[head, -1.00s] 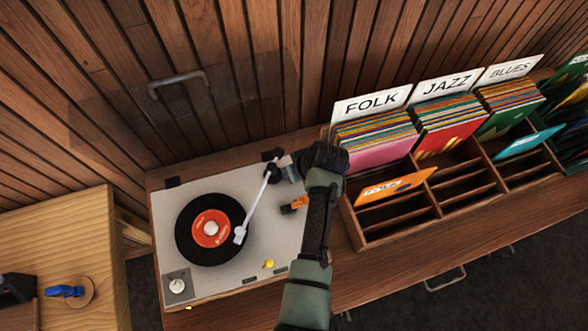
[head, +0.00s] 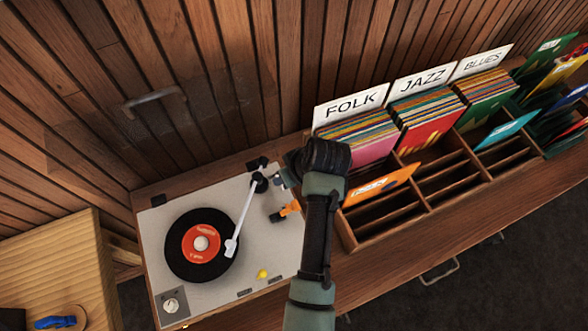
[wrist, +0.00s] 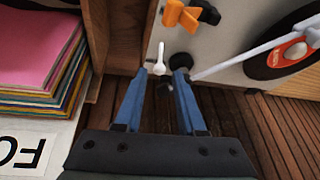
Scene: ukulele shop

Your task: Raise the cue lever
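The turntable's grey deck (head: 190,290) carries a black record (head: 180,245) with a red label. The white tonearm (head: 245,215) reaches over the record, its headshell above the disc. In the wrist view a small white lever (wrist: 160,62), which looks like the cue lever, stands beside the tonearm's black pivot (wrist: 181,60). My gripper (wrist: 158,76) is open, its blue fingers apart, with the lever between or just beyond the tips. The right fingertip is close to the pivot; I cannot tell whether it touches.
An orange part (head: 287,211) sits on the deck near the tonearm base. A yellow knob (head: 262,274) is at the deck's front. Record bins (head: 400,215) with FOLK, JAZZ and BLUES cards stand close to the right. A slatted wood wall (head: 230,80) is behind.

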